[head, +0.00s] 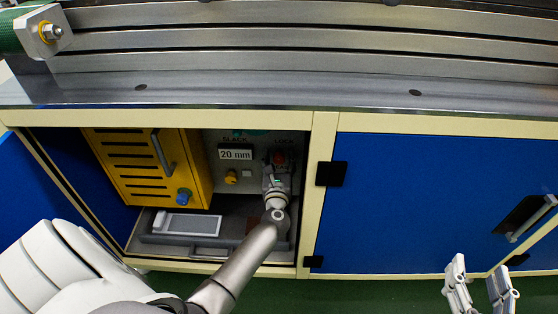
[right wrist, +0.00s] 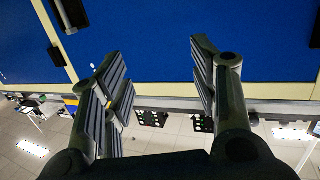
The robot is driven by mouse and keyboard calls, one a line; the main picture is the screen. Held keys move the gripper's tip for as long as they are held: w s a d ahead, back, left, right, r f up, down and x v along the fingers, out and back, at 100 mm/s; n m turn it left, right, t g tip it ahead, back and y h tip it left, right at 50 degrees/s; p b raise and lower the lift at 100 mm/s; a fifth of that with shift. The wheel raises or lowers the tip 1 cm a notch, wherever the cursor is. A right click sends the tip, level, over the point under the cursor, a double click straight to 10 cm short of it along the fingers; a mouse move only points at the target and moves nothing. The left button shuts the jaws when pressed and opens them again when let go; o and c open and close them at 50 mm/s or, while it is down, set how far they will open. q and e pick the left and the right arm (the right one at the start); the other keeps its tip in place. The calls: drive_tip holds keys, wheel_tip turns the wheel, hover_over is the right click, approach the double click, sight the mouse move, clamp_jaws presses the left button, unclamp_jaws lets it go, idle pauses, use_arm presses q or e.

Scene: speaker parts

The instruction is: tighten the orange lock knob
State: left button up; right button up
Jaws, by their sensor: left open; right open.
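The orange lock knob (head: 280,157) shows as a small red-orange patch under the LOCK label on the grey panel inside the open cabinet. My left gripper (head: 278,171) is open and reaches into the cabinet right at this knob. It hides most of the knob, so I cannot tell whether the fingers touch it. My right gripper (head: 477,273) is open and empty in front of the closed blue door, low at the right. Its spread fingers also show in the right wrist view (right wrist: 160,70).
Left of the knob are a 20 mm display (head: 236,155) and a small yellow knob (head: 231,177). A yellow slotted box (head: 128,160) with a blue knob (head: 184,196) stands further left. A tray (head: 215,240) lies below. The cabinet post (head: 318,190) is close on the right.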

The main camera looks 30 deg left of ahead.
use_arm(q)
drive_tip(key=c, duration=1)
use_arm(e)
drive_tip(key=shift+f, duration=0.1)
